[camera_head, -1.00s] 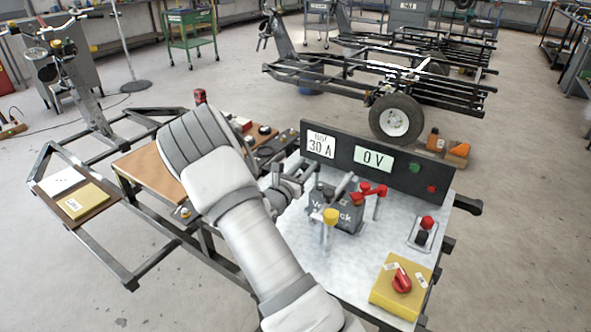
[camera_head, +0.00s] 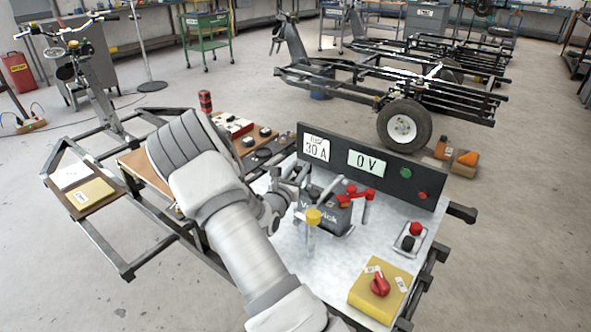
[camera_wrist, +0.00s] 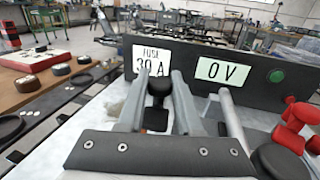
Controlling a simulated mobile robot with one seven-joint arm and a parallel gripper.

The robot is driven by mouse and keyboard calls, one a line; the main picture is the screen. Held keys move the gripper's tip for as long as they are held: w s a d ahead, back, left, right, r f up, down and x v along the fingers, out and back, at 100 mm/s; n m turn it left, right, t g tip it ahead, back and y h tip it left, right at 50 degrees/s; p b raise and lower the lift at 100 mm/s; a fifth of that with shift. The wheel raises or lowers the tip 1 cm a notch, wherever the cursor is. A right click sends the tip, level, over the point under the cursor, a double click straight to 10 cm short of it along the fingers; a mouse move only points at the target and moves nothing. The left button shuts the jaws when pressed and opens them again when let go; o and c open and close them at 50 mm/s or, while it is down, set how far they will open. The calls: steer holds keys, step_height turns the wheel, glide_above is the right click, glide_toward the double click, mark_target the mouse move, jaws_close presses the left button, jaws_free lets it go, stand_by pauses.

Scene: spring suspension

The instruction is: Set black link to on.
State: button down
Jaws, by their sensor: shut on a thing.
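The black link, a dark piece with a rounded knob on top (camera_wrist: 160,87), stands between the fingers of my gripper (camera_wrist: 157,95) in the wrist view. My gripper is shut on it, with a finger on each side. In the head view my gripper (camera_head: 289,180) is at the left of the grey lettered box (camera_head: 325,213), in front of the panel. The link cannot be made out clearly there.
The upright panel (camera_head: 340,185) shows "FUSE 30 A" and "0 V". Red-handled levers (camera_head: 357,192) and a yellow-knobbed lever (camera_head: 313,216) stand close right of my gripper. A yellow box with a red knob (camera_head: 379,290) sits at the front right.

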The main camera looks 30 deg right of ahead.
stand_by(0.5)
steer(key=c, duration=0.6)
jaws_free()
steer(key=p+v, duration=0.3)
steer(key=v, duration=1.4)
steer(key=shift+s, duration=0.2)
steer(key=shift+a, duration=0.15)
steer(key=shift+c, duration=0.3)
